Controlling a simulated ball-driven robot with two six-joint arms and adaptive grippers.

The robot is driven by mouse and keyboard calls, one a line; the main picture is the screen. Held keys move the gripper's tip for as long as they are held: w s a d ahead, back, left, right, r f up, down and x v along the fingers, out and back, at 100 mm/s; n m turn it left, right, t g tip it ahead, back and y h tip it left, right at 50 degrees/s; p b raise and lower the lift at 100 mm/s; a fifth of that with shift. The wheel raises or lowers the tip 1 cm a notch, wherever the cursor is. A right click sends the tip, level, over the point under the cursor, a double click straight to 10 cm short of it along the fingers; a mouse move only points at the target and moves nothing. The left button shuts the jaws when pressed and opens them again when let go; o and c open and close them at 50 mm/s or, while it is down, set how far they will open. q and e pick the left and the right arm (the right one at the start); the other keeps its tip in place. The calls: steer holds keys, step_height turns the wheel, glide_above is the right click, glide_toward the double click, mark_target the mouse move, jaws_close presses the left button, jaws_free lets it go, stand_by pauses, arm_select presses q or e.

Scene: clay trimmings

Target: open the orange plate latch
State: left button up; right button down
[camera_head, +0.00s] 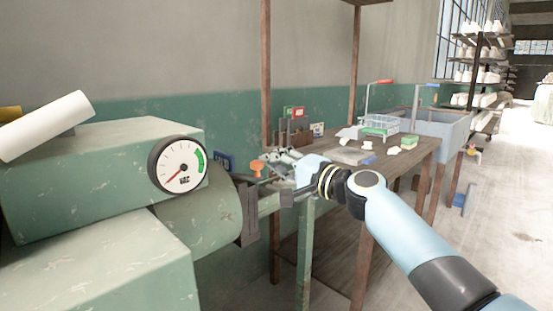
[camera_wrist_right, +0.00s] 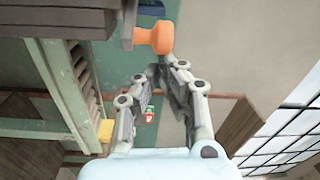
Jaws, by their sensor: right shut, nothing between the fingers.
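The orange latch (camera_head: 257,166) is a small knob by the end of the green machine, left of my right gripper. In the right wrist view the orange latch (camera_wrist_right: 155,37) has a wide rounded end and joins a dark grey metal bar at its left. My right gripper (camera_head: 272,161) is shut and empty, close to the knob. In the right wrist view the fingertips of my right gripper (camera_wrist_right: 161,66) come together just below the knob; I cannot tell whether they touch it. My left gripper is not in view.
The green machine (camera_head: 100,161) with a round gauge (camera_head: 178,166) fills the left. A wooden table (camera_head: 410,160) behind my right arm holds a wire basket (camera_head: 379,124) and small items. A grey sink (camera_head: 440,131) stands beyond. The floor at right is mostly clear.

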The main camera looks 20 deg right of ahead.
steer(key=s+a+m+h+p, duration=0.1)
steer(key=s+h+p, duration=0.1)
steer(key=s+a+m+t+h+p, duration=0.1)
steer(key=s+h+p, duration=0.1)
steer(key=shift+a+m, duration=0.1)
steer(key=shift+m, duration=0.2)
steer(key=shift+w, duration=0.1)
